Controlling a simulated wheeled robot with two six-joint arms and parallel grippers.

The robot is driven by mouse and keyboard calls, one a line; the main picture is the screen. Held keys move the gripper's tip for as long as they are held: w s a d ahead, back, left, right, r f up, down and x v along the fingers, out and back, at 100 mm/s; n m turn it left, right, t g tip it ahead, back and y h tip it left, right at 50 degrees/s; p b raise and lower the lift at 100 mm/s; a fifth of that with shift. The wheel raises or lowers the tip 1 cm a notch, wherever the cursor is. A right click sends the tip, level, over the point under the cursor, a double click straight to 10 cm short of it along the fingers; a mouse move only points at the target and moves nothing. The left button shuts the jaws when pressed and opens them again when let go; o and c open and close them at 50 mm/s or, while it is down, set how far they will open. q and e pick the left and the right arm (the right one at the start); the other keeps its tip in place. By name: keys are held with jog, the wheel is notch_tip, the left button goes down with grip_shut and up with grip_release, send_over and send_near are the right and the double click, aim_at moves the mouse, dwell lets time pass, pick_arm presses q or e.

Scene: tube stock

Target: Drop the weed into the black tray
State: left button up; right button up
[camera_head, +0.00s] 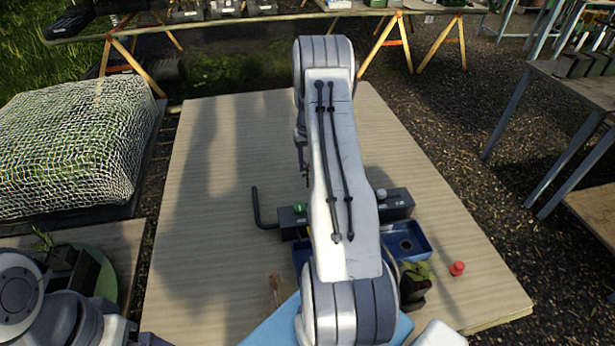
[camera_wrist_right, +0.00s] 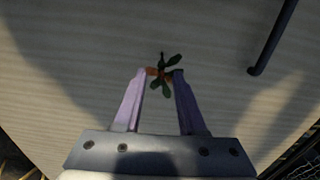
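A small plant with dark green leaves, which looks like the weed (camera_wrist_right: 166,86), is between the fingertips of my right gripper (camera_wrist_right: 164,74) in the right wrist view. Orange shows at the fingertips. The gripper looks shut on the plant, above the pale board. In the head view my right arm hides most of that gripper; only a part shows left of the arm. I cannot pick out the black tray for certain; a dark container (camera_head: 104,280) stands at the lower left. My left arm is at the lower left, its fingertips not clear.
The wooden board (camera_head: 215,150) is mostly bare at the left and back. A dark block with a bent black rod (camera_head: 258,208), a blue tray (camera_head: 408,242), a potted plant (camera_head: 413,285) and a red peg (camera_head: 457,268) are near my right arm. A white net cover (camera_head: 75,140) stands left.

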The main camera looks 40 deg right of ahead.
jog(key=shift+a+f, duration=0.1)
jog(key=shift+f, duration=0.55)
notch_tip(320, 180, down, 4)
jog(key=shift+f+p, duration=0.15)
jog(key=shift+p, duration=0.6)
grip_shut()
